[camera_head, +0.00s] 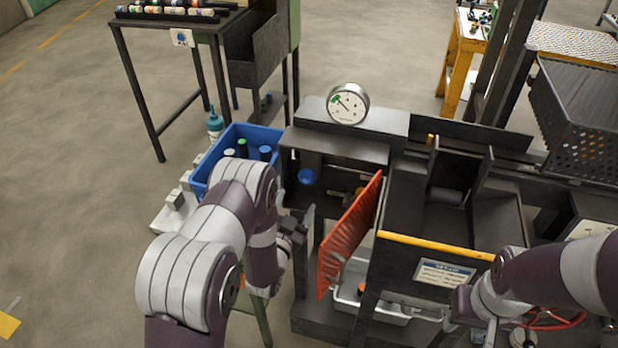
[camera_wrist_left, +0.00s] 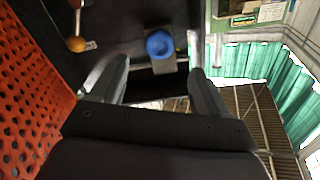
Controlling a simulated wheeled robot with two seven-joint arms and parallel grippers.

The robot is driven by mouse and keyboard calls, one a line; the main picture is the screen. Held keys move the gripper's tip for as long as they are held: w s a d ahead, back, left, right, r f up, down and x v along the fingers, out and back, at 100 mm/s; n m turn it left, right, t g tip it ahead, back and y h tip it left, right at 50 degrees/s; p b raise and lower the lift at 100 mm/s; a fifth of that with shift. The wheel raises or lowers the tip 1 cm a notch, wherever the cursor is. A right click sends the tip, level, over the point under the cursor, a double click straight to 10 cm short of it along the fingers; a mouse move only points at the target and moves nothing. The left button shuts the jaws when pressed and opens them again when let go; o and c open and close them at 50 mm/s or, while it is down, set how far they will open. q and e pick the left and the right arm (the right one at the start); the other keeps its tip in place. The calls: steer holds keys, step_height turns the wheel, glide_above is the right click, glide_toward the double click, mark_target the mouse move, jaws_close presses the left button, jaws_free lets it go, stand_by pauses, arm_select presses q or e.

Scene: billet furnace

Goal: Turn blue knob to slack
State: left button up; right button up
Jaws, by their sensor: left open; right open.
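The blue knob (camera_head: 306,177) sits on the dark front of the machine, under the round gauge (camera_head: 348,103). In the left wrist view the blue knob (camera_wrist_left: 160,45) is ahead, between the lines of the two fingers. My left gripper (camera_head: 299,218) is in front of and below the knob in the head view. In the left wrist view the left gripper (camera_wrist_left: 158,75) is open, with nothing between its fingers and a gap to the knob. My right gripper (camera_head: 468,336) is open at the bottom edge of the head view, partly cut off, away from the knob.
An orange perforated panel (camera_head: 348,238) stands close right of my left gripper. A blue bin (camera_head: 266,137) with bottles is left of the machine. A yellow bar (camera_head: 435,245) crosses the machine front. A red wheel (camera_head: 556,318) lies near my right arm.

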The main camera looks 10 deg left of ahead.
mark_target(306, 180)
arm_select(q)
steer(key=w, duration=0.5)
steer(key=w+p, duration=0.1)
steer(key=w, duration=0.5)
steer(key=shift+d, duration=0.2)
steer(key=shift+s, duration=0.1)
steer(key=c, duration=1)
